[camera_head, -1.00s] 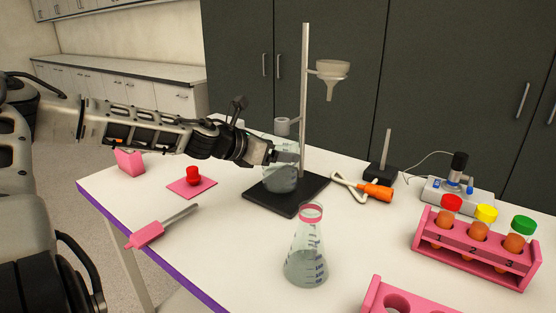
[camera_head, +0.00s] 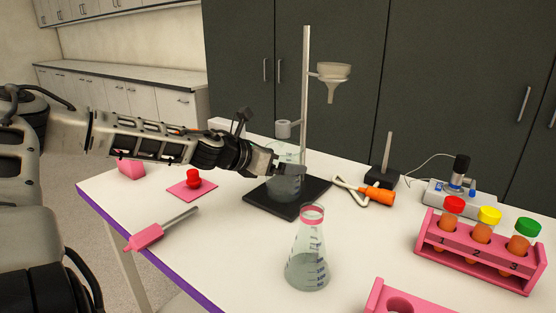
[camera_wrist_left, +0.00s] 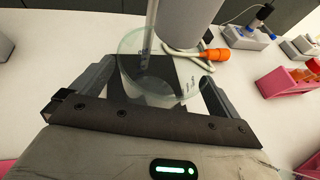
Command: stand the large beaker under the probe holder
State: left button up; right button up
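The large beaker (camera_head: 284,188) is clear glass with pale liquid. It is upright at the black base (camera_head: 313,190) of the stand; whether its bottom touches the base I cannot tell. My left gripper (camera_head: 290,168) reaches in from the left and is shut on the beaker's upper part. In the left wrist view the beaker (camera_wrist_left: 160,95) sits between both fingers. The probe holder (camera_head: 283,129), a short grey cylinder on the stand's rod, is just above the beaker. My right gripper is not in view.
A funnel (camera_head: 332,78) hangs higher on the stand rod (camera_head: 306,100). An Erlenmeyer flask (camera_head: 308,260) stands in front. A pink tube rack (camera_head: 475,250) is at the right. A pink-handled tool (camera_head: 150,236) lies at the left.

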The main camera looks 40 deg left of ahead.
pick_arm(q)
jog(key=s+r+p, duration=0.1)
jog(key=p, duration=0.1)
jog(key=s+r+p, duration=0.1)
jog(key=p, duration=0.1)
jog(key=shift+s+a+r, duration=0.15)
jog(key=shift+s, duration=0.25)
jog(key=b+v, duration=0.4)
jog(key=v, duration=0.4)
jog(key=shift+s, duration=0.5)
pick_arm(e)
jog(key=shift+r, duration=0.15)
